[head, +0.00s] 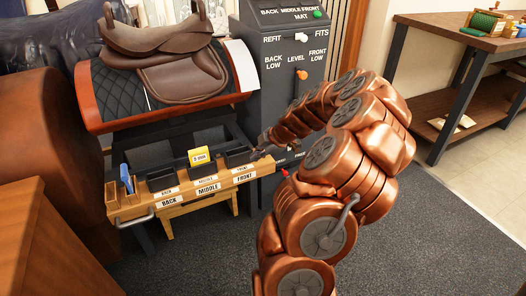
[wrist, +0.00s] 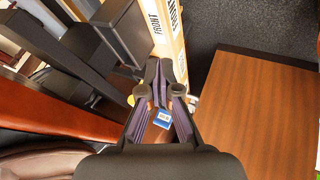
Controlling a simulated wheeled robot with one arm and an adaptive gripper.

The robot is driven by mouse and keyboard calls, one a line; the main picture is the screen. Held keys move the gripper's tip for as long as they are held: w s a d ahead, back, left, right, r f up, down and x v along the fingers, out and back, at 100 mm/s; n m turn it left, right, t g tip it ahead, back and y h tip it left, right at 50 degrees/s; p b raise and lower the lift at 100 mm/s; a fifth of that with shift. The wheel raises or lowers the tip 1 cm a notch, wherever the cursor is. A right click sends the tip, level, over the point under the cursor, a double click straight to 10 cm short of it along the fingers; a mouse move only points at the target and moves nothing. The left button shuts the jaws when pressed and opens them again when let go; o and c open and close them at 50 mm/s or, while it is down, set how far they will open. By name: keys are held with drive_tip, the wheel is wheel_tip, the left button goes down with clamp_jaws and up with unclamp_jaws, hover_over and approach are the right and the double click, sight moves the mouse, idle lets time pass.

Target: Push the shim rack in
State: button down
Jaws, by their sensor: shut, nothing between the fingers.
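The shim rack (head: 208,187) is a light wooden tray with BACK, MIDDLE and FRONT labels. It sticks out below the saddle stand, with a metal handle (head: 136,221) at its left front. It holds dark blocks and a yellow-labelled block (head: 200,158). My gripper (head: 263,143) is by the rack's right end, beside the FRONT section. In the wrist view my gripper (wrist: 160,68) is shut and empty, with the labelled rack face (wrist: 168,32) just beyond its tips. I cannot tell whether the tips touch the rack.
A saddle (head: 165,50) sits on the stand above the rack. A grey panel (head: 285,60) with switches stands behind my gripper. A wooden cabinet (head: 40,245) is at the lower left, and a workbench (head: 465,45) at the right. Carpet in front of the rack is clear.

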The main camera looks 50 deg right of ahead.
sight(241, 158)
drive_tip(key=w+f, duration=0.1)
drive_tip(key=w, duration=0.2)
drive_tip(key=w+f, duration=0.1)
drive_tip(key=w, duration=0.1)
drive_tip(key=shift+w+d+f+b, duration=0.1)
drive_tip(key=shift+d+f+b, duration=0.2)
drive_tip(key=shift+d+f, duration=0.1)
drive_tip(key=shift+w+d+r, duration=0.1)
drive_tip(key=shift+w, duration=0.05)
